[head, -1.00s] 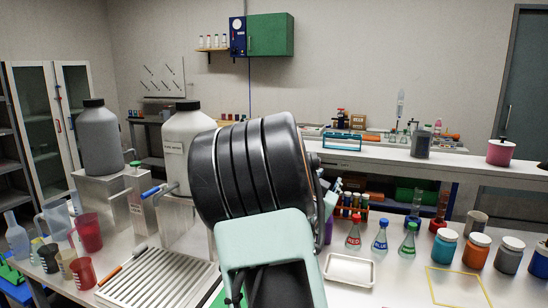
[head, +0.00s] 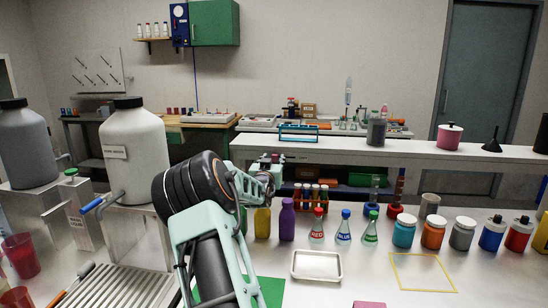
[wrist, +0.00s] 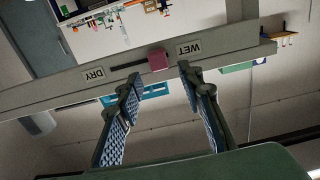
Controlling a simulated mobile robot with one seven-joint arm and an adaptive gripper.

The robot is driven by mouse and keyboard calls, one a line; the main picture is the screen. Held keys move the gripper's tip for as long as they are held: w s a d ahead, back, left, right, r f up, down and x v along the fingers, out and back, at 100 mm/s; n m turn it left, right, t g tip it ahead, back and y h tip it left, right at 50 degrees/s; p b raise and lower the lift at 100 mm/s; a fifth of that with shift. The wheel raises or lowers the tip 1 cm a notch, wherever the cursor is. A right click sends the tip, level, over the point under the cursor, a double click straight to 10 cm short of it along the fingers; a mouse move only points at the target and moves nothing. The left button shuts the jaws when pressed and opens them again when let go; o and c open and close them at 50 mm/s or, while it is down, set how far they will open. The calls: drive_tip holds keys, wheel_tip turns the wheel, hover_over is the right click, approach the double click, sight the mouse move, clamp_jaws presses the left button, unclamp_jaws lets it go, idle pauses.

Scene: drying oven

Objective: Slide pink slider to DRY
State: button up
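The pink slider (wrist: 158,59) sits in a dark slot on a long grey rail (wrist: 58,93) in the wrist view. It is at the slot's right end, beside the WET label (wrist: 188,48). The DRY label (wrist: 95,74) is near the slot's left end. Both labels appear upside down. My gripper (wrist: 160,76) is open, with its two fingers apart and nothing between them. Its tips point toward the rail, with the slider ahead of the gap. In the head view my gripper (head: 264,179) is over the bench, partly hidden by my arm.
Large bottles (head: 135,155) stand left of my arm. A purple bottle (head: 287,220), several labelled flasks (head: 343,232) and a white tray (head: 316,266) are to its right. Jars (head: 404,232) line the bench at right. A raised shelf (head: 390,147) runs behind.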

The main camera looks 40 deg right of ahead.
sight(275, 156)
drive_tip(key=shift+x, duration=1.7)
clamp_jaws()
